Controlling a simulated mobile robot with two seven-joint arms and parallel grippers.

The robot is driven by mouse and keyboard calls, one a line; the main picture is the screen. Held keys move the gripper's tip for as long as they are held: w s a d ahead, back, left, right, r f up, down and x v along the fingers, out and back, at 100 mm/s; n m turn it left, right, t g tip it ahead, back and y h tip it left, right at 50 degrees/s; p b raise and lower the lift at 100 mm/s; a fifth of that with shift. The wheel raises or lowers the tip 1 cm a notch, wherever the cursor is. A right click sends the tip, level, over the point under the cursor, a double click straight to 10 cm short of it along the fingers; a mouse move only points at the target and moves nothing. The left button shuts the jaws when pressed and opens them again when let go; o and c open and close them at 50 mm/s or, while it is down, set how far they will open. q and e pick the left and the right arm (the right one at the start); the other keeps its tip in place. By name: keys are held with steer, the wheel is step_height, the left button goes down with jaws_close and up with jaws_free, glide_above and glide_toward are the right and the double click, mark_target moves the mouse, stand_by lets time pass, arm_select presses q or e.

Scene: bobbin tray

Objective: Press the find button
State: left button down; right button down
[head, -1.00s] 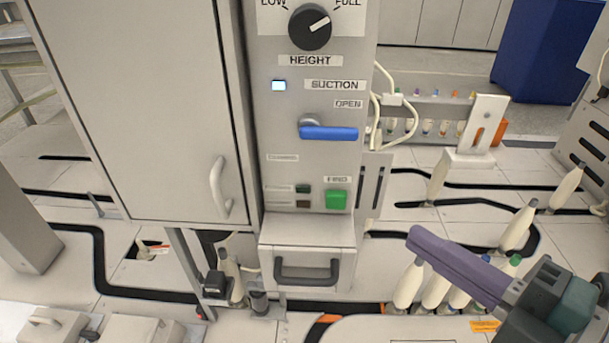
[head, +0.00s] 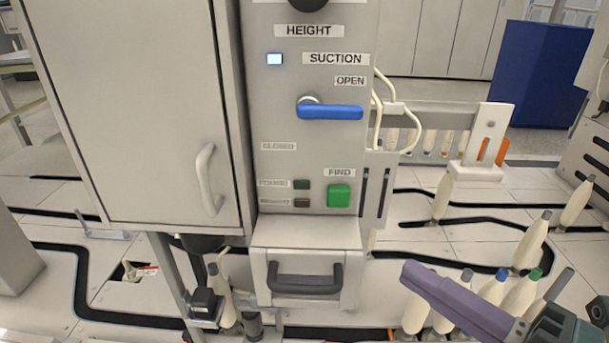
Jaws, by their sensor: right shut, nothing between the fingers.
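The green find button (head: 339,195) is a square on the lower right of the grey control panel (head: 290,178), below a label reading FIND. It is fully visible and nothing touches it. My right gripper (head: 408,272) comes in from the lower right, with its purple fingers closed together and empty. Its tip is below and to the right of the button, apart from it and from the panel. My left gripper is not in the head view.
A blue lever (head: 332,112) points right beside the OPEN label above the button. A drawer (head: 305,281) with a dark handle is below the panel, and a cabinet door (head: 130,110) is left. Several bobbins (head: 533,240) stand on the right. White cables hang right of the panel.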

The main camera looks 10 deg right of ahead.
steer(key=b, duration=0.2)
glide_toward(331, 200)
steer(key=a, duration=0.1)
steer(key=w+a, duration=0.1)
steer(key=a, duration=0.2)
steer(key=shift+w+a, duration=0.1)
steer(key=shift+w, duration=0.3)
steer(key=shift+w+d, duration=0.25)
steer(key=shift+w, duration=0.35)
steer(key=shift+w+d, duration=0.2)
steer(key=shift+w, duration=0.35)
steer(key=shift+w+d+r+b, duration=0.15)
steer(key=shift+w+b, duration=0.15)
steer(key=shift+w, duration=0.2)
